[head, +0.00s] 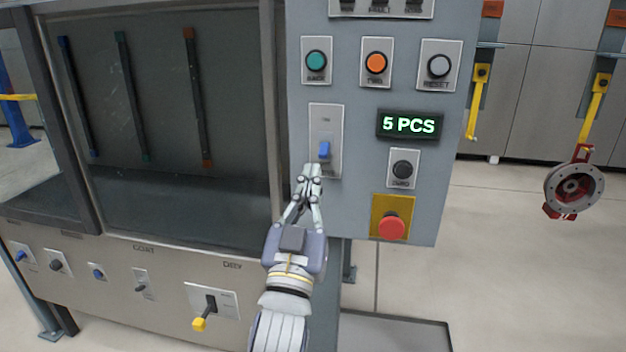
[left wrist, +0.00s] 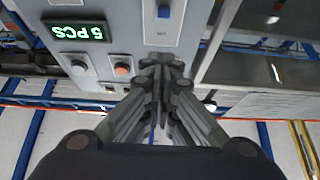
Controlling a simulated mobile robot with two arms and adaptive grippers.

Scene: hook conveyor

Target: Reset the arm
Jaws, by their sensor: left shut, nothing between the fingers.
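My left gripper (head: 312,172) is shut and empty. In the head view its fingertips are just below the blue lever (head: 324,150) on the grey control panel (head: 352,215). I cannot tell whether they touch the lever or its plate. In the left wrist view the shut fingers (left wrist: 165,62) point up toward the panel, with the blue lever (left wrist: 164,11) above them. My right gripper is not in view.
The panel carries a teal button (head: 316,61), an orange button (head: 376,62), a grey reset button (head: 439,66), a display reading 5 PCS (head: 408,124) and a red mushroom button (head: 391,225). A round flanged part (head: 574,191) hangs from a yellow hook (head: 598,95) at right.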

